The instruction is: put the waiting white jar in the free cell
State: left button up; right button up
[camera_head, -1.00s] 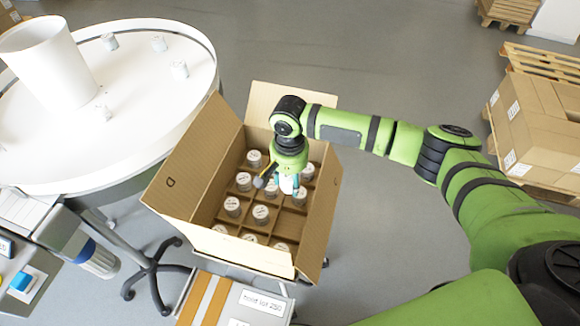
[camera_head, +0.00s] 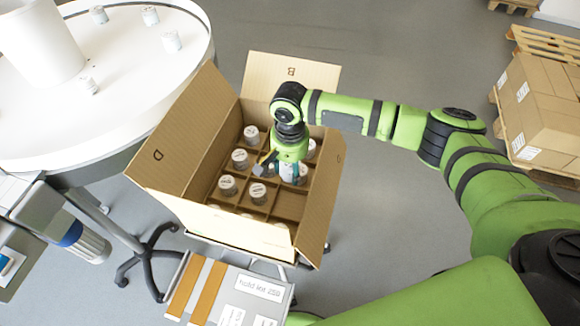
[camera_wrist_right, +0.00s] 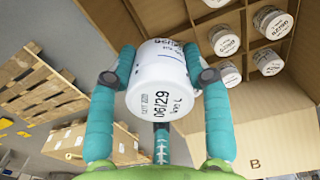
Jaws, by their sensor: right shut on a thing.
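My right gripper (camera_head: 280,170) is shut on a white jar (camera_wrist_right: 160,80) with printed dates. It holds the jar over the inside of the open cardboard carton (camera_head: 170,160). In the right wrist view the fingers (camera_wrist_right: 160,85) press on the jar from several sides. The carton has a divider grid with several lidded jars, such as one at the left (camera_head: 228,185) and one beside it (camera_head: 258,193). A bare cell (camera_head: 289,206) shows right of that second jar. The gripper hides the cells beneath it, and the front wall partly hides the front row. My left gripper is out of view.
A round white table (camera_head: 125,130) at the left carries several small jars (camera_head: 171,41) and a white cylinder (camera_head: 38,40). The carton's flaps (camera_head: 292,72) stand open. A labelled box (camera_head: 235,298) is in front. Pallets with boxes (camera_head: 545,110) stand at the right.

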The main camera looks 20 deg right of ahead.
jog(key=b, duration=0.6)
send_over(290, 207)
jog(key=shift+f, duration=2.75)
jog(key=shift+f+b, duration=2.15)
jog(key=shift+f, duration=4.3)
jog(key=o, duration=1.3)
jog(key=shift+r, duration=0.1)
notch_tip(290, 207, up, 12)
